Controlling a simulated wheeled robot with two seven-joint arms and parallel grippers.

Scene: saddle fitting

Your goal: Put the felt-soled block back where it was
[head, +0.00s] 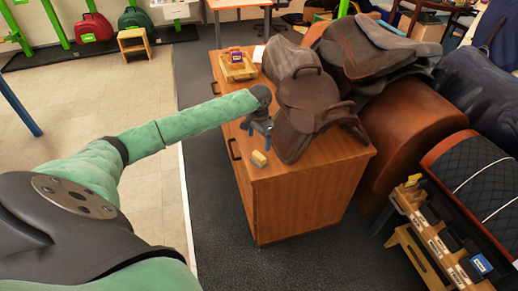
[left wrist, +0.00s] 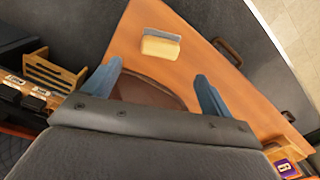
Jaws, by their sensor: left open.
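The felt-soled block (head: 259,158), pale yellow with a grey layer, lies on the wooden cabinet top (head: 310,168) near its front left edge. The left wrist view shows the block (left wrist: 160,47) beyond the fingertips, its grey layer along the far side. My left gripper (head: 262,138) is over the cabinet beside the brown saddle (head: 305,112). In the left wrist view its blue fingers (left wrist: 157,72) are apart with nothing between them, and the block is clear of them. My right gripper is in neither view.
A wooden tray (head: 238,67) with a purple-labelled item stands at the cabinet's far end. More saddles (head: 375,48) crowd behind the brown one. A low rack (head: 440,240) with labelled slots and a yellow item (head: 413,180) stands at right. The cabinet's front right corner is bare.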

